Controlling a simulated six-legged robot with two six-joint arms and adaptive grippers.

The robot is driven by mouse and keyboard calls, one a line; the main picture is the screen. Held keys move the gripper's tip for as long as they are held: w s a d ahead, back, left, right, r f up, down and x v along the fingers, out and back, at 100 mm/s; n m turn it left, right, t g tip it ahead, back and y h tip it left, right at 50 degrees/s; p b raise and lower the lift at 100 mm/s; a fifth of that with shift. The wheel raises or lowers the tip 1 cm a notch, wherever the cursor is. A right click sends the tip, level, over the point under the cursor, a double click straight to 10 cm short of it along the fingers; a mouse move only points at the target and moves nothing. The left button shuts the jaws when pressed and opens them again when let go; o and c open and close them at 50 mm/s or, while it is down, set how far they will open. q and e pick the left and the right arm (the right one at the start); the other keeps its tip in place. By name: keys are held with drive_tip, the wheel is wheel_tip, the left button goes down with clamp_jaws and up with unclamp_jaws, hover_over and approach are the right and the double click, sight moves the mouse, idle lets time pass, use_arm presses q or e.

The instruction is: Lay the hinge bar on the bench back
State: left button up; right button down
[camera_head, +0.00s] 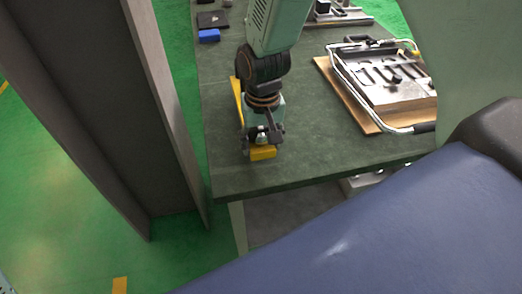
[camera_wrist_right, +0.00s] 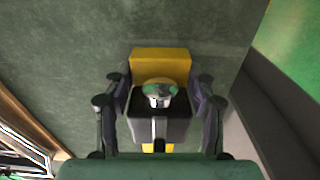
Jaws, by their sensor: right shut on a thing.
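The hinge bar (camera_head: 262,153) is a yellow bar. In the head view its near end shows below my right gripper, and another yellow stretch shows behind the gripper to the left. My right gripper (camera_head: 263,137) points down over the near left corner of the bench (camera_head: 300,150) and is shut on the hinge bar. In the right wrist view the yellow bar (camera_wrist_right: 160,66) lies between the two fingers, with a dark block and a shiny round knob at its middle. I cannot tell whether the bar touches the bench top.
A tray (camera_head: 375,82) with a metal handle frame and tools sits on a wooden board (camera_head: 345,95) to the right. A blue block (camera_head: 209,36) and a dark flat piece (camera_head: 212,19) lie at the far left. A grey cabinet (camera_head: 90,100) stands left of the bench.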

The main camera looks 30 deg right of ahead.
drive_tip(key=shift+a+f, duration=0.2)
drive_tip(key=shift+f, duration=0.1)
wheel_tip(320, 180, down, 3)
drive_tip(key=shift+d+b, duration=0.1)
drive_tip(key=shift+b, duration=0.3)
drive_tip(key=shift+w+f, duration=0.1)
drive_tip(key=shift+f, duration=0.05)
drive_tip(key=c, duration=0.9)
unclamp_jaws()
drive_tip(key=shift+s+f, duration=0.1)
drive_tip(key=shift+s, duration=0.15)
drive_tip(key=o, duration=0.5)
drive_tip(key=shift+c, duration=0.2)
